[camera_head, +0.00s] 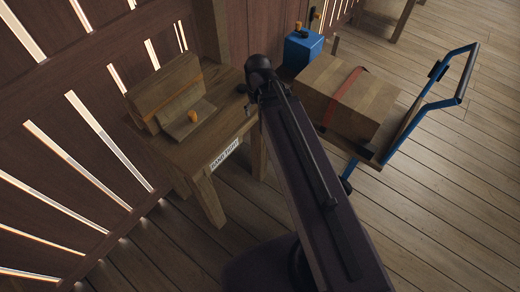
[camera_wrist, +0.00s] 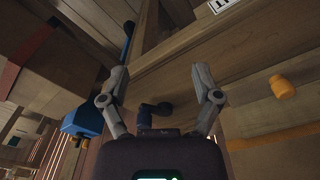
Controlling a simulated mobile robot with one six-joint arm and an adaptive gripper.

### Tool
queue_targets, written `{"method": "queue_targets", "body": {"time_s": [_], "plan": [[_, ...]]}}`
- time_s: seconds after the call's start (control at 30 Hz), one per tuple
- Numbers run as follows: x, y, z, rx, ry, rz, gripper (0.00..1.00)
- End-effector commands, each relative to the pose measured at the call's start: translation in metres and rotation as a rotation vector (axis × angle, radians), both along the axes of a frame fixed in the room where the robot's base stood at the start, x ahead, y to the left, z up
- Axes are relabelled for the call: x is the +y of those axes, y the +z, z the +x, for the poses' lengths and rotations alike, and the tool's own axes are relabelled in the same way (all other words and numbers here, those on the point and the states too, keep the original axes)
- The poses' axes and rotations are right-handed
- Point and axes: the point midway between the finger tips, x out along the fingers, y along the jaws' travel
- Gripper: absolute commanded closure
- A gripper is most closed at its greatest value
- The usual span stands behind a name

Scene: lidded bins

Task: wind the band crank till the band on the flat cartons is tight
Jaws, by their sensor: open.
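The flat cartons (camera_head: 165,95) stand as a leaning stack on a wooden bench (camera_head: 212,135) marked "BAND TIGHT", with a thin orange band around them. An orange knob (camera_head: 193,116) sits at their front; it also shows right of my gripper in the wrist view (camera_wrist: 282,87). A small dark crank-like piece (camera_wrist: 155,110) is on the bench top between my fingers in the wrist view; I cannot tell if it is the band crank. My gripper (camera_wrist: 160,72) is open, with no finger visibly closed on anything. My arm hides the gripper in the head view.
A blue box (camera_head: 303,52) with an orange knob and dark lever stands behind the bench. A cart with a blue handle (camera_head: 466,75) carries a large carton (camera_head: 345,95) with a red band at the right.

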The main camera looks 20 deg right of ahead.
Motion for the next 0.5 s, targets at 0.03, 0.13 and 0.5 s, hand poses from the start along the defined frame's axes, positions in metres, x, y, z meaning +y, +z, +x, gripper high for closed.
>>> {"method": "queue_targets", "body": {"time_s": [0.03, 0.13, 0.5], "plan": [[0.0, -0.009, -0.002, 0.001, -0.004, 0.0, 0.19], [-0.001, -0.017, -0.004, 0.002, -0.011, 0.0, 0.19], [-0.001, -0.047, -0.01, 0.008, -0.026, 0.001, 0.19]]}}
